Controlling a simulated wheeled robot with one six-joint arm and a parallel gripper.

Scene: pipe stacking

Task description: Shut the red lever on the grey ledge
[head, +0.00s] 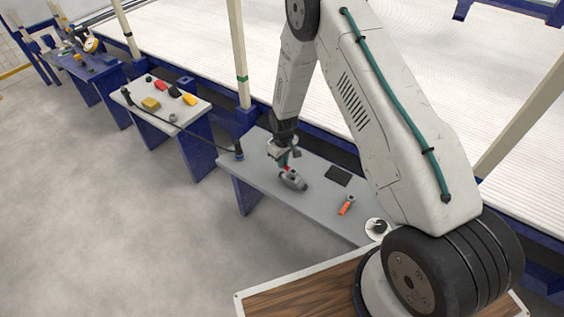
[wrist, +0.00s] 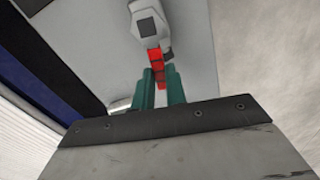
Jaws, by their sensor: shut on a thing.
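The grey ledge (head: 255,180) is a long grey bench top in the head view, and it also fills the middle of the wrist view (wrist: 203,70). A grey valve-like body (head: 293,181) lies on it, seen also at the top of the wrist view (wrist: 148,20). The red lever (wrist: 155,58) sticks out from this body toward my gripper. My gripper (wrist: 160,78) has green fingers, one on each side of the lever, and is shut on it. In the head view my gripper (head: 285,162) is over the body and hides most of the lever.
A dark flat pad (head: 338,176), an orange-handled tool (head: 346,205) and a round white item with a dark part (head: 377,227) lie to the right on the ledge. A dark upright piece (head: 239,150) stands at its left end. A pale table (head: 160,110) with several items is further left.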

